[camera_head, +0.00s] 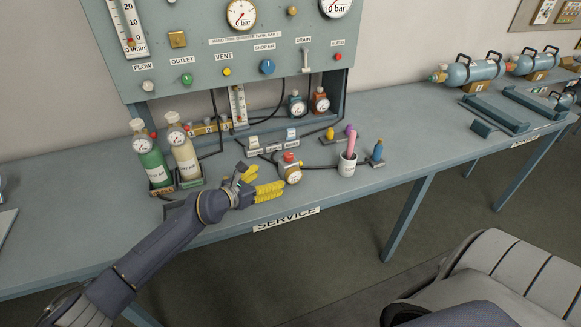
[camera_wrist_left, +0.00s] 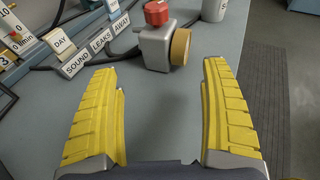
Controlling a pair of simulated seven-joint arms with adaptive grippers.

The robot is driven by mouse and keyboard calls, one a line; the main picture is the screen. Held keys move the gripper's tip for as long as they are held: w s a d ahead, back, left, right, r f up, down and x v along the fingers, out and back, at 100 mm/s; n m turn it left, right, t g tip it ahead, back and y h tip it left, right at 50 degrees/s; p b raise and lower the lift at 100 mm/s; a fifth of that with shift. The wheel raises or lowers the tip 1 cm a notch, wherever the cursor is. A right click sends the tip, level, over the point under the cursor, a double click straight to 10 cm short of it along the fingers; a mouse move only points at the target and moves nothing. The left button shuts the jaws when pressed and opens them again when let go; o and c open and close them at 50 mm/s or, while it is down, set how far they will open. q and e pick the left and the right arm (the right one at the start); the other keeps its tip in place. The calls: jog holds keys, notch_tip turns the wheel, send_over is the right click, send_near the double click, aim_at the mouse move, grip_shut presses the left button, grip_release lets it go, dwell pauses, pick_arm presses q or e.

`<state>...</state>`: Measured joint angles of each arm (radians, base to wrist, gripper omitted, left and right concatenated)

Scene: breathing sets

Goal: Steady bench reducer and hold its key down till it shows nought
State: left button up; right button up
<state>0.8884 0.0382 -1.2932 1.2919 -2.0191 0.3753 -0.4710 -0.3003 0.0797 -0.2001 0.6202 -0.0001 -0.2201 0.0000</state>
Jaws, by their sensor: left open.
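The bench reducer (camera_head: 292,173) is a small grey block with a round brass-rimmed gauge and a red key (camera_head: 289,157) on top. It stands near the bench's front edge, above the SERVICE label. In the left wrist view the reducer (camera_wrist_left: 153,48) shows with its red key (camera_wrist_left: 157,12) and brass rim at the upper middle. The gauge face is turned away there, and its reading is too small to tell in the head view. My left gripper (camera_head: 269,179) has yellow fingers, open and empty, just left of the reducer. The reducer lies beyond the fingertips, apparently untouched.
A white cup (camera_head: 347,168) with a pink item and a blue-topped bottle (camera_head: 377,155) stand right of the reducer. Small label blocks (camera_head: 272,144) and dark hoses lie behind it. Green (camera_head: 152,165) and cream (camera_head: 183,154) cylinders stand left. A gauge panel (camera_head: 215,66) rises behind.

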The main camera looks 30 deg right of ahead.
aim_at(282, 173)
pick_arm(q)
jog(key=shift+x, duration=4.9)
jog(key=shift+f, duration=0.1)
jog(key=c, duration=1.2)
pick_arm(e)
jog(key=shift+o, duration=0.3)
grip_shut()
